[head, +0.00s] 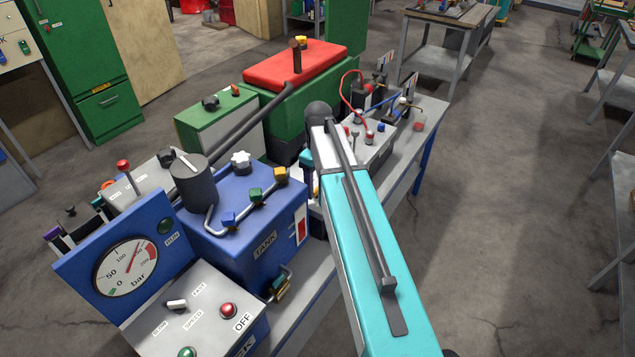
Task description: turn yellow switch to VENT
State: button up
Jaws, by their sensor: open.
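A yellow block-shaped knob (280,173) stands at the right end of the bent pipe on top of the blue tank (262,222). A green knob (255,195) and a blue knob (228,219) sit along the same pipe. Another small yellow piece (301,41) shows on the red-topped green machine. I cannot tell which yellow piece is the switch, and no VENT label is readable. My teal arm reaches up from the bottom right and bends down just right of the tank. My gripper is hidden behind the arm or below the view.
A pressure gauge panel (128,262) and a grey control box (195,305) with a white knob and red button stand front left. A white star knob (241,160) tops the tank. Instruments with a red cable (347,88) stand behind my arm. Open floor lies right.

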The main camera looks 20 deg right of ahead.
jog(key=shift+f, duration=0.3)
jog(key=c, duration=1.1)
jog(key=shift+o, duration=0.2)
